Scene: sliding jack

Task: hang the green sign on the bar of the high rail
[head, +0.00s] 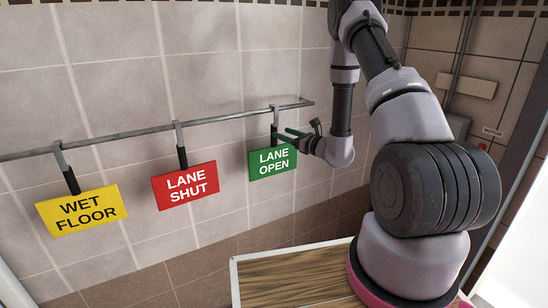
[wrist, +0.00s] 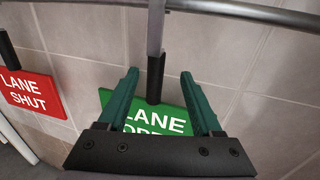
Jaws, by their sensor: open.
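The green LANE OPEN sign (head: 272,162) hangs by a hook from the right part of a grey bar (head: 225,119). It also shows in the wrist view (wrist: 158,120), its lower part hidden behind my gripper's base. Its stem has a black grip (wrist: 155,80) above the plate and a grey hook going up to the bar (wrist: 240,13). My gripper (head: 281,132) is open at the stem. In the wrist view its two green fingers (wrist: 160,74) stand either side of the black grip, with gaps on both sides. This is the only rail I see.
A red LANE SHUT sign (head: 186,185) and a yellow WET FLOOR sign (head: 81,211) hang further left on the same bar. The tiled wall stands close behind. A wood-topped surface (head: 290,280) lies below. A MOTOR label (head: 492,132) is at right.

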